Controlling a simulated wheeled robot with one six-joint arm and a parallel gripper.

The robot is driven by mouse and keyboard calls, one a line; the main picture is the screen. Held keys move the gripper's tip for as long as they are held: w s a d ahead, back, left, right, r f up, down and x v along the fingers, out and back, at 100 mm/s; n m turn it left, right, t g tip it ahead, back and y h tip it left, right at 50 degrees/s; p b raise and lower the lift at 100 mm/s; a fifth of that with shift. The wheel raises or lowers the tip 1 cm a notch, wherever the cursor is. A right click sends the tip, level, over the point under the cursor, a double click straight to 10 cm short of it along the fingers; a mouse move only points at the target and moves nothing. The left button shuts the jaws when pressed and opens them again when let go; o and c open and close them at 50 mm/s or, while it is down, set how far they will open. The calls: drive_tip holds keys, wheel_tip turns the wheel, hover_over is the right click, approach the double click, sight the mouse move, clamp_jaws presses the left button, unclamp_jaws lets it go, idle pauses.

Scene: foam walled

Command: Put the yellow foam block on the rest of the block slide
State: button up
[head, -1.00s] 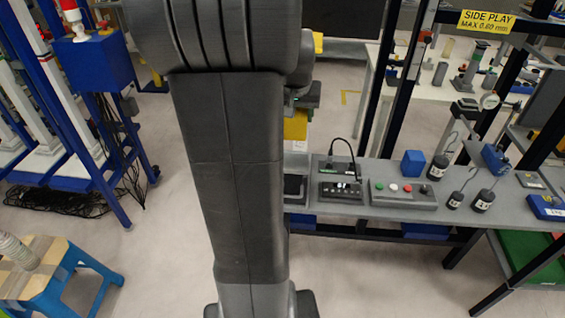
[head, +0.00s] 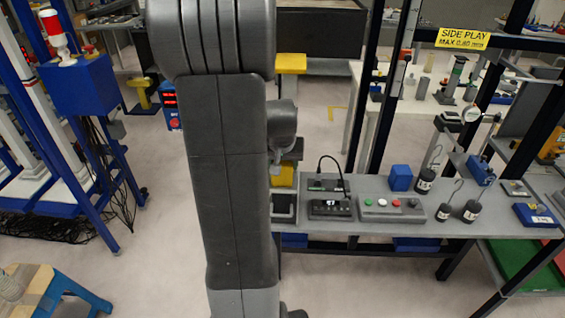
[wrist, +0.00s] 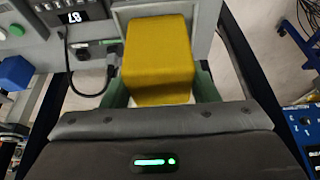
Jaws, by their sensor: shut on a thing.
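The yellow foam block (wrist: 158,55) is between the green-padded fingers of my gripper (wrist: 160,88) in the wrist view. My gripper is shut on it. In the head view the block (head: 283,175) shows partly, just right of my arm, which hides part of it. A grey frame with raised light edges (wrist: 206,14) lies around the block's far end in the wrist view. A dark, light-edged recess (head: 284,206) lies just below the block in the head view. I cannot tell whether this is the slide's rest, or whether the block touches it.
On the grey bench stand a display box (head: 331,208), a button box (head: 392,208), a blue block (head: 400,177) and several hooked black weights (head: 424,182). A black cable (head: 334,164) arches behind the display box. Dark uprights stand behind the bench. Open floor lies in front.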

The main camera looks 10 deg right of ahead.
drive_tip(key=shift+f, duration=0.25)
drive_tip(key=o, duration=1)
drive_tip(key=shift+r, duration=0.1)
drive_tip(key=shift+r, duration=0.4)
drive_tip(key=v, duration=1.1)
drive_tip(key=shift+s+r+b, duration=0.2)
drive_tip(key=shift+s+b, duration=0.05)
drive_tip(key=shift+b, duration=0.05)
